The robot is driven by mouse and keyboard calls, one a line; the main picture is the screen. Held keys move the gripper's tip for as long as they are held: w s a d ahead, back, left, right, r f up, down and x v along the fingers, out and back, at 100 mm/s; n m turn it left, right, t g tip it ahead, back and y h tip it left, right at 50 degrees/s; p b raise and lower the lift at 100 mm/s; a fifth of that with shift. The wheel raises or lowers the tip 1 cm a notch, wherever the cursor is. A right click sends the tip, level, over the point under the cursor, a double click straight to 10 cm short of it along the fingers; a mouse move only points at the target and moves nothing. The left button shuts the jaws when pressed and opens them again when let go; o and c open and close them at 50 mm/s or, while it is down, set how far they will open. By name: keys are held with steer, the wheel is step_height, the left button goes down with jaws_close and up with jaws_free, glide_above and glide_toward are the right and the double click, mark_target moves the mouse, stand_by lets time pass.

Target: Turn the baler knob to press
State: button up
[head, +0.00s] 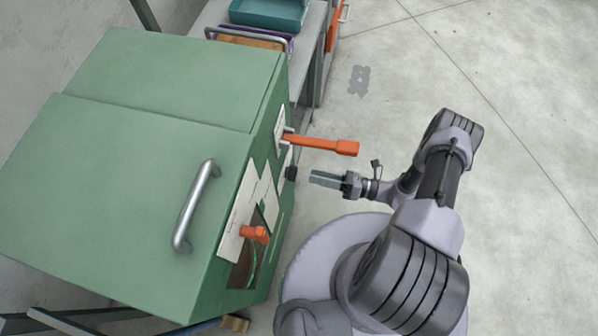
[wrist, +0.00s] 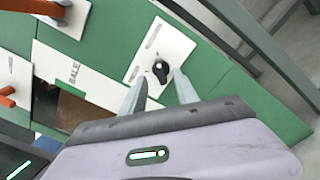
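The green baler (head: 130,150) stands at the left in the head view. Its black knob (wrist: 160,68) sits on a white plate (wrist: 152,44) in the wrist view, with a pale mark on its face. In the head view the knob (head: 291,173) shows as a small dark block on the baler's side. My gripper (wrist: 160,75) is open and empty, its two fingers on either side of the knob in the picture. In the head view my gripper (head: 313,178) is a short distance right of the knob, with a visible gap.
An orange lever (head: 325,144) sticks out from the baler above my gripper in the head view. A second orange handle (head: 254,234) is lower on the same side. A panel marked BALE (wrist: 72,75) is beside the knob plate. Bare floor (head: 500,80) lies to the right.

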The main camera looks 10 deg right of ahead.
mark_target(291, 174)
steer(key=b+x, duration=0.1)
steer(key=x, duration=0.5)
steer(key=shift+a, duration=0.25)
jaws_close()
